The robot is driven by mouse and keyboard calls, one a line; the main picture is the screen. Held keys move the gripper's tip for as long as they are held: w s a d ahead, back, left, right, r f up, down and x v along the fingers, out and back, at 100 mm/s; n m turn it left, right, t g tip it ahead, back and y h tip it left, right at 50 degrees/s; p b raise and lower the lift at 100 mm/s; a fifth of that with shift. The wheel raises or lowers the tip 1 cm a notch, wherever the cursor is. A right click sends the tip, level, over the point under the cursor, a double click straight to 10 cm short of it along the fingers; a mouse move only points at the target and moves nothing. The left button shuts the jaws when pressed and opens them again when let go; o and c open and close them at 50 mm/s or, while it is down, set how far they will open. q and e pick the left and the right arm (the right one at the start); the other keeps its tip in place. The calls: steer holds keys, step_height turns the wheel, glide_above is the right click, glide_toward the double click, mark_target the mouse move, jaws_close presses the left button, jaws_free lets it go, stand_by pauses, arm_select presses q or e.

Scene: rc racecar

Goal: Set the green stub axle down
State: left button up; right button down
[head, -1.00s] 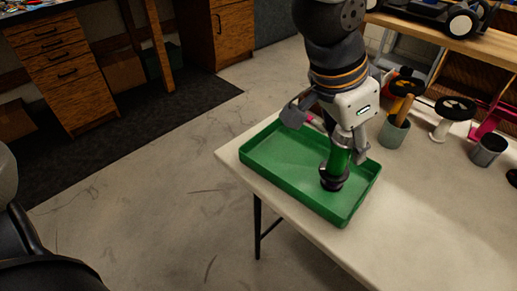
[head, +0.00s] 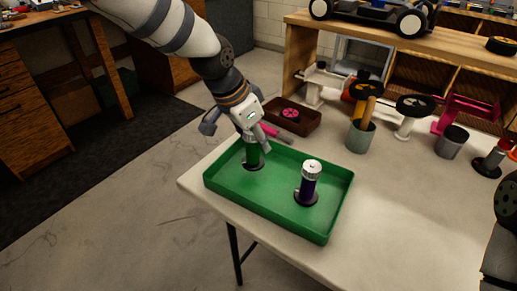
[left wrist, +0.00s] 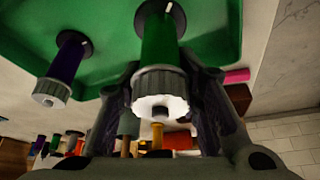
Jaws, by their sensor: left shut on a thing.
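The green stub axle (head: 253,155) stands about upright inside the left end of the green tray (head: 268,225), its dark round base at or just above the tray floor; I cannot tell which. My left gripper (head: 252,140) is shut on its upper part. In the left wrist view the green stub axle (left wrist: 160,45) shows between the fingers (left wrist: 160,95), its silver ridged end towards the camera. A purple stub axle (head: 308,187) with a silver top stands in the tray to the right; it also shows in the left wrist view (left wrist: 68,60). My right gripper is not in view.
A brown tray (head: 293,120) with a pink wheel stands behind the green tray. A grey cup (head: 360,137), a dark cup (head: 452,142) and several holders stand at the back right. The tray's middle and the table to its right are clear.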

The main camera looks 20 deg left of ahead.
mark_target(257, 150)
arm_select(q)
steer(key=shift+f, duration=1.5)
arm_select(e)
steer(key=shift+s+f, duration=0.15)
arm_select(q)
steer(key=shift+f, duration=0.1)
steer(key=shift+f, duration=0.15)
steer(key=o, duration=1.2)
steer(key=shift+o, duration=0.2)
steer(key=p+v, duration=0.1)
steer(key=v, duration=1.1)
steer(key=shift+r+p, duration=0.25)
steer(key=shift+p, duration=0.1)
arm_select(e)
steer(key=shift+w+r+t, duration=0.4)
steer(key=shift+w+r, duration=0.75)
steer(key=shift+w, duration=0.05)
